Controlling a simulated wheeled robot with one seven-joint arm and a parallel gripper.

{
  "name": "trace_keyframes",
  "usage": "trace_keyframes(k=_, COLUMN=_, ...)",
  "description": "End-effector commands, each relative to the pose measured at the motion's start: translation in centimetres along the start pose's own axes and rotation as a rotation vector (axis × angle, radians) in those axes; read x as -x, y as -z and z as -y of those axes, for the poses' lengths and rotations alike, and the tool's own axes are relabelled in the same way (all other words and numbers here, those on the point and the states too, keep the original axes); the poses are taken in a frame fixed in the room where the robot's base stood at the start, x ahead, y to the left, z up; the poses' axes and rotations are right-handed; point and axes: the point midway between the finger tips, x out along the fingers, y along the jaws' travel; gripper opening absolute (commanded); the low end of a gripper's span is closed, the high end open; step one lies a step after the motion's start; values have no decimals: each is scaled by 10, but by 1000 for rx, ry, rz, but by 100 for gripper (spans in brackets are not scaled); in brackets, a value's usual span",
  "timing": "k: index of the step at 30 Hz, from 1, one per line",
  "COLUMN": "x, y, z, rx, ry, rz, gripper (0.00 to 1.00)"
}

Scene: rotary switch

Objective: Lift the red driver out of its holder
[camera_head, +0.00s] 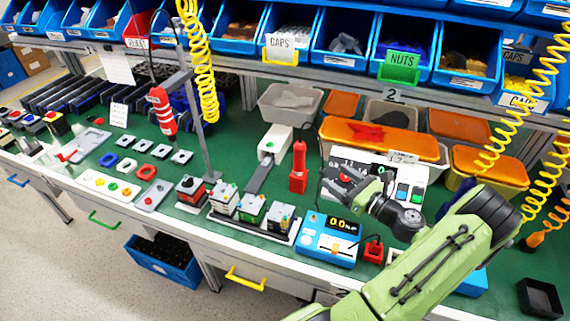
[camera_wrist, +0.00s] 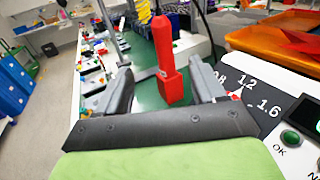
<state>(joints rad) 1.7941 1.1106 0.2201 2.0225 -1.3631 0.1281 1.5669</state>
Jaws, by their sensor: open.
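The red driver (camera_head: 299,160) stands upright in its red holder (camera_head: 298,184) on the green bench top, near the middle of the head view. In the wrist view the driver (camera_wrist: 162,46) rises above its squarish red holder (camera_wrist: 172,86), in line with the gap between my fingers. My gripper (camera_wrist: 160,76) is open, with one dark finger left and one right of the driver, both apart from it. How far the driver lies ahead of the fingertips is hard to tell. In the head view my arm reaches in from the right and the fingers are small.
A white panel with a dial (camera_head: 350,175) stands right of the driver; its OK button (camera_wrist: 291,137) is close to my right finger. Grey bins (camera_head: 290,103) stand behind. Another red tool (camera_head: 162,112) hangs at left. A blue meter (camera_head: 329,238) sits in front.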

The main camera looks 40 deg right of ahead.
Motion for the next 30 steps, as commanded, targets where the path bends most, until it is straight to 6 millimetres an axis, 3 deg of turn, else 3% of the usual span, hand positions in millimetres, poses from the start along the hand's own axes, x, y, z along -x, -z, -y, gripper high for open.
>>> trace_keyframes(k=3, x=-5, y=1, z=5, rx=-25, ry=19, rz=19, gripper=69)
trace_keyframes(k=12, x=-80, y=0, z=4, rx=-20, ry=14, rz=17, gripper=69)
trace_keyframes(k=24, x=-143, y=1, z=5, rx=-18, ry=14, rz=14, gripper=69)
trace_keyframes(k=30, x=-154, y=0, z=6, rx=-21, ry=17, rz=13, gripper=69)
